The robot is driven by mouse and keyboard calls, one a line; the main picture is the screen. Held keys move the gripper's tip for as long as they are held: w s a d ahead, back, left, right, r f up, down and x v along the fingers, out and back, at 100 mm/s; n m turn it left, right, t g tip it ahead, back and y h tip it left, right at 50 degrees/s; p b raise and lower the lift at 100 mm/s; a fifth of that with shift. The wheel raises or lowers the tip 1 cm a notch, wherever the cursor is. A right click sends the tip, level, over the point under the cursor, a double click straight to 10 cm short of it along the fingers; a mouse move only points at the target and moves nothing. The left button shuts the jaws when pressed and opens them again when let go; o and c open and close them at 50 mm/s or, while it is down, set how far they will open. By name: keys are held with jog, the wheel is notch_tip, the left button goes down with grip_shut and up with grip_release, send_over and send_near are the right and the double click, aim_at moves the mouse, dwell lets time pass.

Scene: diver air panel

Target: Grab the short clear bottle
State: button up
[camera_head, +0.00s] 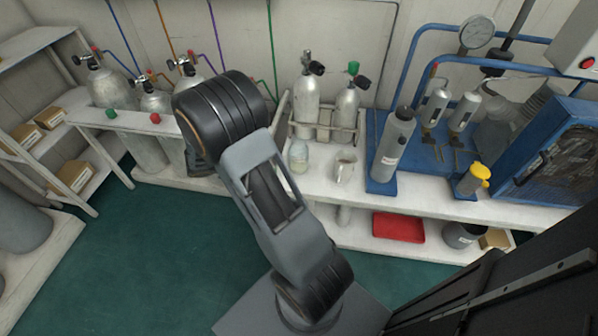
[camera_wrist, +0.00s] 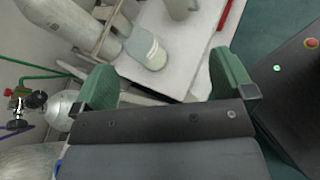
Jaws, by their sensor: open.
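The short clear bottle (camera_head: 299,156) stands on the left end of the white bench, in front of the cylinder rack. It is see-through with a pale fill. In the wrist view the bottle (camera_wrist: 147,49) appears beyond the jaws, between the lines of the two fingers and apart from them. My gripper (camera_wrist: 166,84) shows two green fingers spread wide, with nothing between them. In the head view the gripper is hidden behind my own arm.
A metal cup (camera_head: 345,166) stands just right of the bottle on the bench (camera_head: 440,207). Grey cylinders (camera_head: 305,105) in a rack stand close behind. A tall grey bottle (camera_head: 394,143) is further right. A red tray (camera_head: 398,227) lies on the lower shelf.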

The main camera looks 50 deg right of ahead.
aim_at(291, 155)
jog(key=w+d+f+n+t+h+b, duration=0.1)
jog(key=w+d+f+n+h+b, duration=0.15)
jog(key=f, duration=0.35)
jog(key=w+d+f+n+t+h+b, duration=0.1)
jog(key=w+f+n+h+b, duration=0.15)
jog(key=f, duration=0.35)
jog(key=d, duration=0.2)
jog(key=s+d, duration=0.1)
jog(key=d, duration=0.1)
jog(key=d+b, duration=0.1)
jog(key=d, duration=0.1)
jog(key=shift+s+d+f, duration=0.15)
jog(key=shift+s+d, duration=0.2)
jog(key=shift+s, duration=0.05)
jog(key=shift+s+d+b, duration=0.2)
jog(key=shift+d+b, duration=0.15)
jog(key=shift+d, duration=0.75)
jog(key=shift+s+d+b, duration=0.15)
jog(key=shift+d+b, duration=0.15)
jog(key=shift+d, duration=0.8)
jog(key=shift+s+d+b, duration=0.2)
jog(key=shift+d+b, duration=0.15)
jog(key=shift+d, duration=0.75)
jog(key=c, duration=1)
jog(key=shift+r, duration=0.25)
